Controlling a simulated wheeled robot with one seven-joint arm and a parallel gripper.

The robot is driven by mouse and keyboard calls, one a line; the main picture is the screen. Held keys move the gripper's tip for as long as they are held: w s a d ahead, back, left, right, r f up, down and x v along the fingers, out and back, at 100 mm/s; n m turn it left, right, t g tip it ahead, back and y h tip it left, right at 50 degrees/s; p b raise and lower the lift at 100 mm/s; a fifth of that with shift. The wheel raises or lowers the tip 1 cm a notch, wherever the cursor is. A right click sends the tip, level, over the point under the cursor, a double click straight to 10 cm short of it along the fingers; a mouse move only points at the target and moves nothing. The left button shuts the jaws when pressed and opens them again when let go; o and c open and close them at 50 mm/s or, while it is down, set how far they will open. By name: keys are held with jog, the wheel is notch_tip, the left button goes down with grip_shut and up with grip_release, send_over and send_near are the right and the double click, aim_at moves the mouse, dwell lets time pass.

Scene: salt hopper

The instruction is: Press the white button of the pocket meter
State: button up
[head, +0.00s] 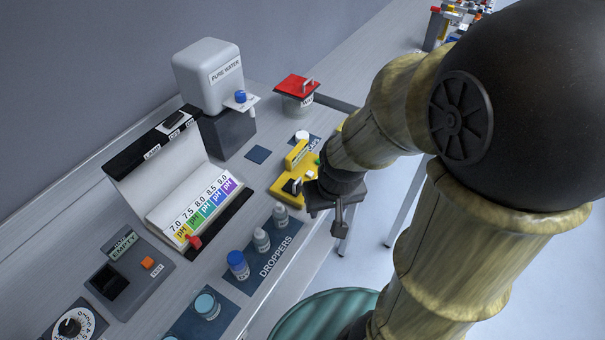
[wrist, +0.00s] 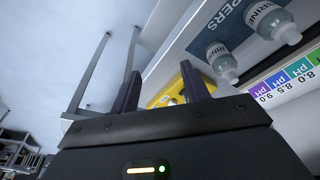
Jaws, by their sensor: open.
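A yellow device (head: 292,189), which looks like the pocket meter, lies on the bench beyond the dropper bottles. It has a raised yellow block and small dark, green and pale details. I cannot make out the white button for certain. My gripper (head: 338,218) is beside the device on its right, near the bench's front edge, and hides part of it. In the wrist view my gripper (wrist: 160,72) is open and empty, with its fingers apart. A yellow part of the device (wrist: 173,93) shows between and behind the fingers; contact cannot be judged.
Dropper bottles (head: 261,240) stand on a dark mat left of my gripper. A pH lamp stand (head: 170,175), a water dispenser (head: 208,76) and a red-lidded jar (head: 297,99) stand behind. A test box (head: 130,272) is at lower left.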

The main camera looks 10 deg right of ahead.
grip_shut()
dwell(1.6)
